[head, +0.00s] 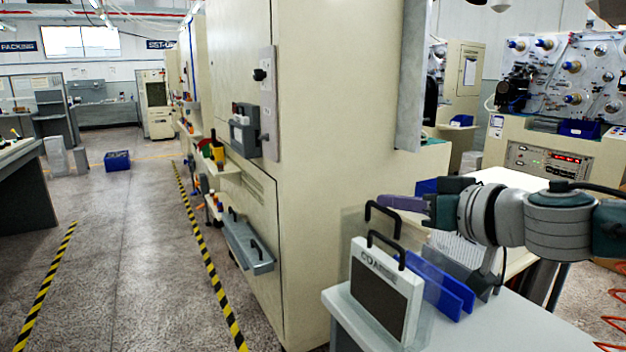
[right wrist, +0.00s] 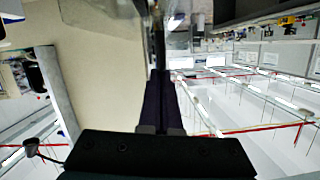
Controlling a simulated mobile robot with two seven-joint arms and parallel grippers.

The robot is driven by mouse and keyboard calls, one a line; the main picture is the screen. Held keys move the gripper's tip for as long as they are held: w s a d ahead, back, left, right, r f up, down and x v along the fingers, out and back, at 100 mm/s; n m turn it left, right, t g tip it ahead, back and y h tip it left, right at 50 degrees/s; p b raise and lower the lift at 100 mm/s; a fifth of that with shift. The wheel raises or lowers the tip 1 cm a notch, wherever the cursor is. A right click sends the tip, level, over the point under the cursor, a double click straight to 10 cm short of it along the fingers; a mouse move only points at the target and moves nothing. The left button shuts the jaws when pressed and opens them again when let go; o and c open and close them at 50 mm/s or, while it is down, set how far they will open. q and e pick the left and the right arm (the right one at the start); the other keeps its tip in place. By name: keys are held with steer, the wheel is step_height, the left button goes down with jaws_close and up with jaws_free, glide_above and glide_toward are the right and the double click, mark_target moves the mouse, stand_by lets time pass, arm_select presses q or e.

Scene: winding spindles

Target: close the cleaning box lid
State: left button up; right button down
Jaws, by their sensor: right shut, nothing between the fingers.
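A white-framed panel marked COARSE (head: 383,292) with a black handle stands on the light table at the lower right of the head view. A clear, see-through box seems to surround its lower part. A second black handle (head: 369,218) stands just behind it; I cannot tell whether it belongs to the lid, and no lid shows clearly. My right gripper (head: 386,202) is shut and empty, its purple fingers pointing left near this handle; I cannot tell whether they touch it. The shut fingers also show in the right wrist view (right wrist: 164,98). My left gripper is not in view.
Blue plates (head: 440,285) stand just behind the panel, with a grey holder beside them. The table top (head: 500,325) is clear at its front right. A tall cream machine (head: 330,130) rises to the left. A striped floor line (head: 208,260) runs along the aisle.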

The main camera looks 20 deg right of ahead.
steer(key=r+p, duration=0.3)
steer(key=r, duration=0.1)
steer(key=shift+d, duration=0.3)
steer(key=b+v, duration=0.1)
steer(key=v, duration=0.9)
